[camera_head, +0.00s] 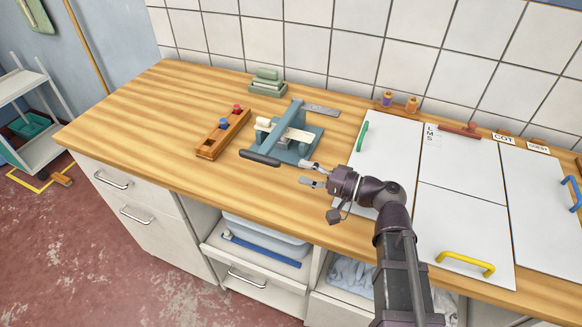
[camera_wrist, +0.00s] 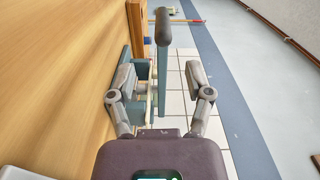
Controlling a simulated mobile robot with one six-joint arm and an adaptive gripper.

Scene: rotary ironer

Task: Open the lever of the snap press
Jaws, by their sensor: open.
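The snap press (camera_head: 305,142) is a blue-grey device on the wooden counter, with a pale strip across it. Its lever (camera_head: 284,132) is a blue-grey bar running toward the counter's front, ending in a dark, rounded handle (camera_head: 259,158). In the wrist view the lever (camera_wrist: 162,85) runs up the picture's middle to the dark handle (camera_wrist: 165,25), partly hiding the press. My gripper (camera_head: 306,172) is open and empty, right of the handle and apart from it in the head view. In the wrist view the fingers (camera_wrist: 160,78) appear on either side of the lever's line.
A wooden box with red and blue knobs (camera_head: 222,135) stands left of the press. A green stack (camera_head: 267,83) and a metal ruler (camera_head: 321,110) lie behind it. White boards with coloured handles (camera_head: 466,264) cover the right side. The counter's left end is clear.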

